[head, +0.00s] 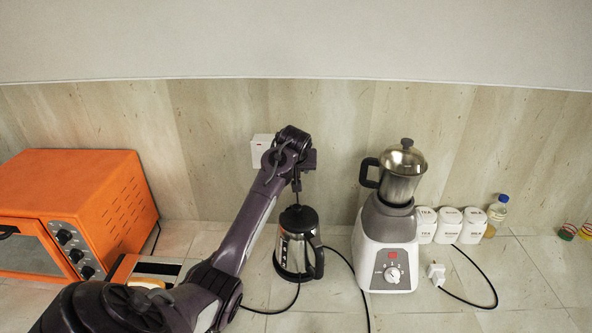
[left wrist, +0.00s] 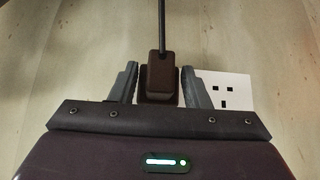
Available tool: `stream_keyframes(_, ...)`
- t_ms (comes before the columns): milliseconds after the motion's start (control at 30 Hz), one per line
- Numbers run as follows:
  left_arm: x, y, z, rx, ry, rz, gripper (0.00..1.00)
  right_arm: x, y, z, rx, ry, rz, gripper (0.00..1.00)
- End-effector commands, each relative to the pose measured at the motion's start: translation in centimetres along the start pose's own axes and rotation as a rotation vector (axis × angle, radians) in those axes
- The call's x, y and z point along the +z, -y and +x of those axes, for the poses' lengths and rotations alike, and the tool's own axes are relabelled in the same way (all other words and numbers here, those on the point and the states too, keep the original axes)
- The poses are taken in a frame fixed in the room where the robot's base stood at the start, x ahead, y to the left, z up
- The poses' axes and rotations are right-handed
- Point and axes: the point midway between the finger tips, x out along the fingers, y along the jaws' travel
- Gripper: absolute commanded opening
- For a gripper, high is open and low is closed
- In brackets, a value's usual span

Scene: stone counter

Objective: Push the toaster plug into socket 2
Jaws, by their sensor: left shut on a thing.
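My left gripper (head: 304,160) is at the back wall, shut on a dark plug, the toaster plug (left wrist: 158,78). The plug sits between both fingers in the left wrist view, with its cord running up from it there; in the head view the cord hangs down. A white socket plate (head: 261,149) is on the wall just left of the gripper. In the left wrist view the plate (left wrist: 238,88) shows one set of holes right of the fingers; the rest is hidden. I cannot tell whether the plug touches the plate. My right gripper is out of view.
A steel kettle (head: 296,250) stands just below the gripper. A blender (head: 386,244) is to its right, with a loose white plug (head: 436,271) beside it. White canisters (head: 449,226) and a bottle (head: 497,214) stand farther right. An orange oven (head: 75,200) is at the left. The right front counter is clear.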

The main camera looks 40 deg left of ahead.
Motion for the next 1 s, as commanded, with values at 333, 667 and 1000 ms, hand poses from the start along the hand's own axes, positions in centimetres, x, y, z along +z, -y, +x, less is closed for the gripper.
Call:
stream_keyframes(333, -0.5, 0.0, 0.3, 0.0, -0.001, -0.001, 0.57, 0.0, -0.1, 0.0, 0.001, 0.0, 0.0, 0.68)
stream_keyframes(667, -0.4, 0.0, 0.3, 0.0, 0.0, 0.0, 0.68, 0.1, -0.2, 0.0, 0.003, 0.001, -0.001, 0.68)
stream_keyframes(1000, -0.3, -0.1, -3.6, 0.003, -0.006, -0.001, 0.68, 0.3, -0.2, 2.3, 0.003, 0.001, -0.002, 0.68)
